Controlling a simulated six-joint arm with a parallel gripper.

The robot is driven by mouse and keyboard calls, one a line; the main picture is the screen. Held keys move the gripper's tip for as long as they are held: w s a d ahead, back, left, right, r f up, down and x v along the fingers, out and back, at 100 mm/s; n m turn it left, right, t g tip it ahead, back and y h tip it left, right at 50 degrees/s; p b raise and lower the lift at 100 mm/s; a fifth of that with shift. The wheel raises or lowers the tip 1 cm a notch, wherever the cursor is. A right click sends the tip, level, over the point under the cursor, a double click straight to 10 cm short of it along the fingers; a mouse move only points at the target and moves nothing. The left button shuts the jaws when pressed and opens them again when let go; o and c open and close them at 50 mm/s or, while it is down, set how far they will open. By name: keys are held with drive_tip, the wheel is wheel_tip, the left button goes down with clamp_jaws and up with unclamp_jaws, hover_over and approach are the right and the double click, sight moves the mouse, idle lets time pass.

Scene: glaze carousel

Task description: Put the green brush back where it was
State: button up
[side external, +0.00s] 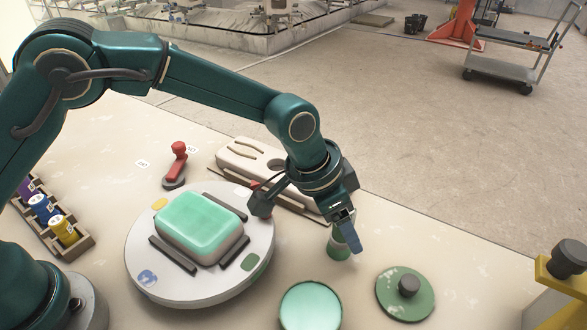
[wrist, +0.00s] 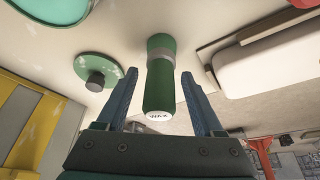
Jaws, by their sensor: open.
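The green brush (side external: 335,250) appears as a green cylinder with a grey band, standing upright on the table and partly hidden by a finger in the side view. In the wrist view the brush (wrist: 158,85) shows its white end marked "WAX" towards the camera. My gripper (side external: 345,228) is at the brush, pointing down. In the wrist view my gripper (wrist: 160,73) is open, one finger on each side of the brush, with visible gaps. Its fingers do not appear to touch it.
A white turntable (side external: 200,292) carries a green-glazed block (side external: 198,222). An open pot of pale green glaze (side external: 311,306) and a green knobbed lid (side external: 405,293) stand nearby. A pale slotted block (side external: 250,158) lies behind. A rack of coloured jars (side external: 62,228) is at left.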

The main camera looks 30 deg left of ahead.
drive_tip(key=v, duration=0.9)
drive_tip(key=s+a+r+n+t+y, duration=0.1)
drive_tip(key=s+a+r+n, duration=0.4)
drive_tip(key=a, duration=0.8)
drive_tip(key=s+a+n+y, duration=0.1)
drive_tip(key=s+a, duration=0.2)
drive_tip(key=s, duration=0.3)
drive_tip(key=s+a+f+n+t+y, duration=0.1)
drive_tip(key=s+a+n, duration=0.1)
drive_tip(key=s+a, duration=0.2)
drive_tip(key=shift+s+a+f, duration=0.15)
drive_tip(key=shift+s+f, duration=0.1)
drive_tip(key=shift+s, duration=0.65)
